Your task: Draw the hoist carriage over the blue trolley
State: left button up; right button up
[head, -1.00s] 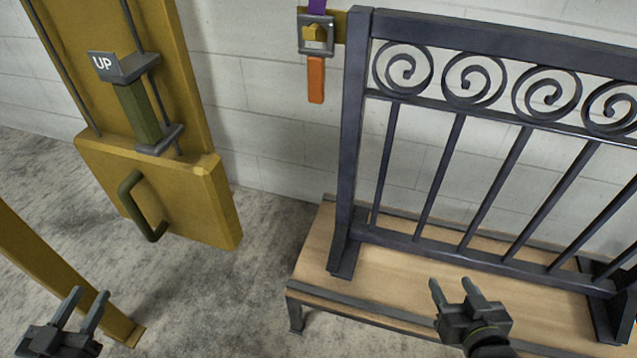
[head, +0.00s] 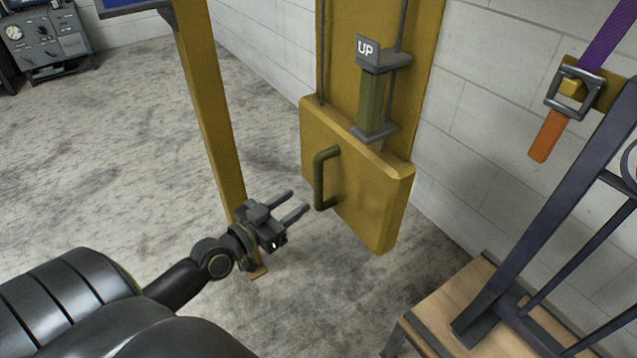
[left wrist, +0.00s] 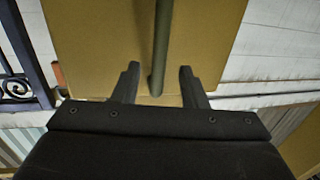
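My left gripper (head: 299,201) is open and empty, its fingertips just left of the olive handle (head: 320,180) on a yellow block (head: 378,215). In the left wrist view, the handle bar (left wrist: 161,45) lines up between the two open fingers (left wrist: 160,70); they appear not to be closed on it. The block hangs on a yellow upright, below an olive bar (head: 371,100) with an "UP" sign (head: 367,48). I cannot tell whether this block is the hoist carriage. No blue trolley can be made out. My right gripper is out of view.
A slim yellow post (head: 208,100) stands left of the block, behind my left arm. A dark scroll gate (head: 545,215) stands on a wooden bench (head: 440,305) at right. A purple strap with a buckle (head: 575,90) hangs on the wall. Open floor lies left.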

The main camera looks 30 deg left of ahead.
aim_at(315, 188)
pick_arm(q)
jog(key=w, duration=0.3)
jog(key=w+d, duration=0.1)
jog(key=w, duration=0.3)
jog(key=shift+d, duration=0.2)
jog(key=shift+w+d, duration=0.15)
jog(key=shift+w, duration=0.5)
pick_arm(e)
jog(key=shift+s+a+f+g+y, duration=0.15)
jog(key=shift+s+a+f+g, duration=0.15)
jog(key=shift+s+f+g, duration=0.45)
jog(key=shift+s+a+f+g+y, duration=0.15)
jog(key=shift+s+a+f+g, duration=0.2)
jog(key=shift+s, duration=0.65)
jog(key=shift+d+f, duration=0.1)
pick_arm(q)
grip_shut()
